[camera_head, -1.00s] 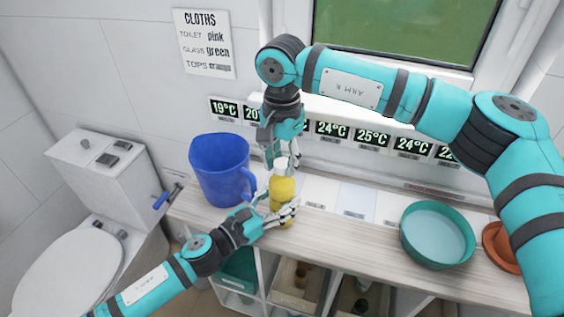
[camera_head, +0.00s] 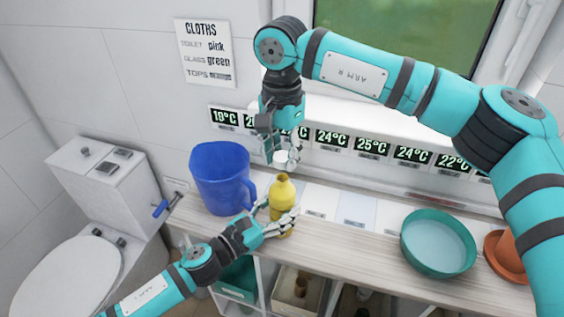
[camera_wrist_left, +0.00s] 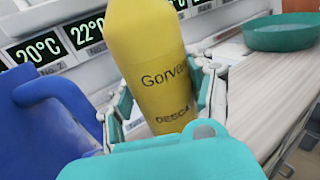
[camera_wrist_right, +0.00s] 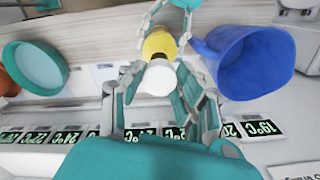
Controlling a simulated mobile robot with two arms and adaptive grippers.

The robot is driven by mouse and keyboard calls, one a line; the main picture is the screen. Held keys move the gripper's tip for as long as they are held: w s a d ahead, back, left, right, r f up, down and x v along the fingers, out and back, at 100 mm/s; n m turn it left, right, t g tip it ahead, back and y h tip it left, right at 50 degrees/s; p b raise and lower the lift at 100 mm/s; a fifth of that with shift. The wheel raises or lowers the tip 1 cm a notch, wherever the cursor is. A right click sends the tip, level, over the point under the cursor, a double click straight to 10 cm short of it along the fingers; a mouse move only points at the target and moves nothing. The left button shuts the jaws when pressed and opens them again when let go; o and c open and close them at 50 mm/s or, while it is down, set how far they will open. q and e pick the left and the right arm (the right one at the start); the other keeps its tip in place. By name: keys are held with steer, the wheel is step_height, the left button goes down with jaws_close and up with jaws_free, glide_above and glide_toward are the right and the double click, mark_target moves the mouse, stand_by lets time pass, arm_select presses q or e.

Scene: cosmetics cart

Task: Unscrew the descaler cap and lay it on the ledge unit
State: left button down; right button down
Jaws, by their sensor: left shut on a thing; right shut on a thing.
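The yellow descaler bottle (camera_head: 282,192) stands upright on the ledge unit (camera_head: 335,235); in the left wrist view the bottle (camera_wrist_left: 150,65) fills the middle. My left gripper (camera_head: 280,222) is shut around its lower body. The bottle's top is open. The white cap (camera_head: 284,158) is off, just above the bottle neck, between the fingers of my right gripper (camera_head: 282,150). In the right wrist view the cap (camera_wrist_right: 158,78) sits between the fingertips, with the yellow bottle (camera_wrist_right: 159,43) beyond it.
A blue jug (camera_head: 220,178) stands close left of the bottle. A teal bowl (camera_head: 437,243) and terracotta dish (camera_head: 506,255) are at the right. Temperature displays (camera_head: 372,144) line the wall. The ledge between bottle and bowl is clear.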

mark_target(280, 179)
arm_select(q)
steer(key=shift+c, duration=1.9)
jaws_free()
step_height(280, 179, up, 10)
